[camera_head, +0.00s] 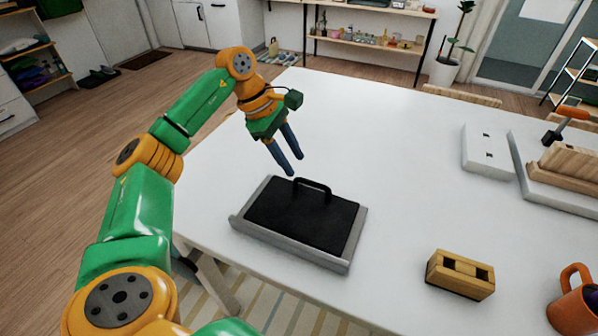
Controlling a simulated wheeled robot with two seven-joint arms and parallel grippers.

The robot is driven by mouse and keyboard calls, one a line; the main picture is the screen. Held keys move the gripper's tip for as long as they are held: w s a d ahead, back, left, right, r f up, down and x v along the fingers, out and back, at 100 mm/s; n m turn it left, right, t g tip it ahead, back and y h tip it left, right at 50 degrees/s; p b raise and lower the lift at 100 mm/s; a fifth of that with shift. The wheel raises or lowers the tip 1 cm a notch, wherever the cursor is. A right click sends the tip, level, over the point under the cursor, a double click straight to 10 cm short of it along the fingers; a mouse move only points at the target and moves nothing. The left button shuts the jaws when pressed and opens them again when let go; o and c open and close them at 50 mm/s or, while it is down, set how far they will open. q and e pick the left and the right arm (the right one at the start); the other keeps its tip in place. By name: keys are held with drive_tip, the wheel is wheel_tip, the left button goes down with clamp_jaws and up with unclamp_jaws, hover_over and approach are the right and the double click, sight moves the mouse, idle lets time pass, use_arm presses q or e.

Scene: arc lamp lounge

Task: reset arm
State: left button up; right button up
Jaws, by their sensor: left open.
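My left arm, green and orange, comes in from the left and reaches over the white table (390,150). My left gripper (293,168) has two dark blue fingers pointing down, slightly apart, with nothing seen between them. It hangs near the back edge of a grey tray (292,252) with a black panel (285,215) and a black handle (313,186). The fingertips appear just left of the handle; whether they touch anything is hard to tell. My right gripper is not in view.
A wooden block with dark slots (460,275) stands at the front right, beside an orange mug (573,305). A white plate (487,150) and a board with a wooden rack (570,165) and an orange-handled tool (572,113) are at the right. The table's middle is clear.

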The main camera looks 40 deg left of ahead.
use_arm(q)
drive_tip(key=shift+v, duration=0.85)
